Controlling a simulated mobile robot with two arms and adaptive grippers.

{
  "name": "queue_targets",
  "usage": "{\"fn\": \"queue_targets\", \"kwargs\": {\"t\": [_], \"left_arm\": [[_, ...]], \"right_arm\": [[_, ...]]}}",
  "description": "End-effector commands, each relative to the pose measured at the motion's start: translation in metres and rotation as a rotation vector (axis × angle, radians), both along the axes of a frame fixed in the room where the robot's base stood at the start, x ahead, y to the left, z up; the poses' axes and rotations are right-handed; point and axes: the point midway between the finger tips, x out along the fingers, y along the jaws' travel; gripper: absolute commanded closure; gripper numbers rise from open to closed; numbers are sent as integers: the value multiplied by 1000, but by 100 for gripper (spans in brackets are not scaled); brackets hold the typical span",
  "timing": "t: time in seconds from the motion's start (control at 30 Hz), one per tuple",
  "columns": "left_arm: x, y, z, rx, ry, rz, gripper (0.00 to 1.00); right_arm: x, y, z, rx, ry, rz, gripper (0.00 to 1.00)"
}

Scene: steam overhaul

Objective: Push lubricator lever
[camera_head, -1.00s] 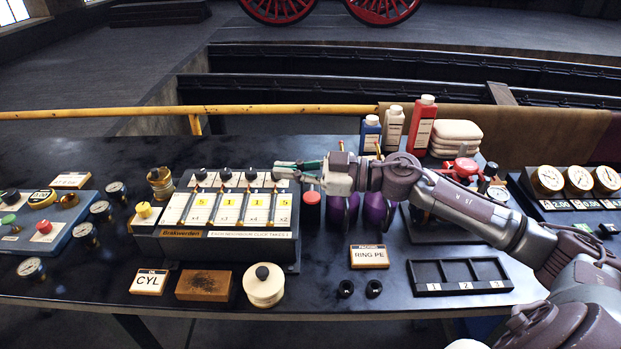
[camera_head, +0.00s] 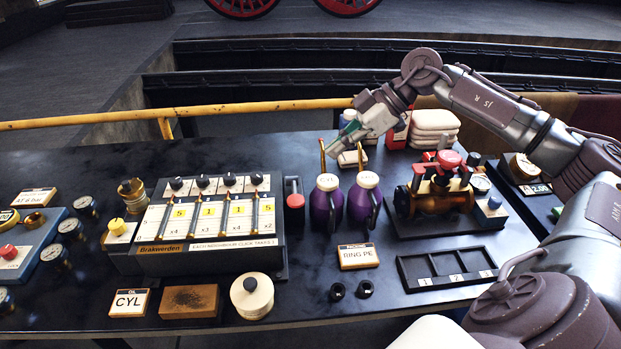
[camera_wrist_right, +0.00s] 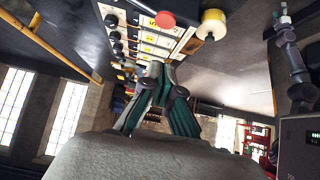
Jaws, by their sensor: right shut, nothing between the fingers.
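The lubricator (camera_head: 209,250) is a dark box with a white sloped face, yellow number tags and several black knobs along its top. A red-capped part (camera_head: 294,186) stands at its right end; I cannot tell whether this is the lever. My right gripper (camera_head: 333,152) is shut and empty, raised behind and right of the lubricator, above the purple cans and apart from the red cap. In the wrist view the closed fingers (camera_wrist_right: 155,68) point toward the lubricator's row of knobs (camera_wrist_right: 113,47), with a red disc (camera_wrist_right: 180,19) beyond. My left gripper is out of view.
Two purple cans (camera_head: 328,205) (camera_head: 364,203) with upright spouts stand right of the lubricator. A red-handled valve assembly (camera_head: 440,190) and an empty numbered tray (camera_head: 447,286) lie farther right. A yellow rail (camera_head: 80,119) runs behind the table. A round white pot (camera_head: 252,310) sits in front.

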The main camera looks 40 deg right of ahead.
Motion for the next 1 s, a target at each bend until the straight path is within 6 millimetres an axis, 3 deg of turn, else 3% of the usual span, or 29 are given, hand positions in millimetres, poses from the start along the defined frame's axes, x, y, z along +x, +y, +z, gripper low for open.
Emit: {"fn": "queue_targets", "kwargs": {"t": [0.17, 0.53, 0.73, 1.0], "left_arm": [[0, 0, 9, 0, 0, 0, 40], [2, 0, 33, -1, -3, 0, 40], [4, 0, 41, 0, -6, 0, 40], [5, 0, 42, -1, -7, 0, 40]], "right_arm": [[7, 15, -14, 6, 2, 5, 100], [36, 63, -67, 6, 1, 4, 100], [36, 60, -98, 3, 3, 1, 100], [36, 59, -110, 1, -1, 1, 100]]}}
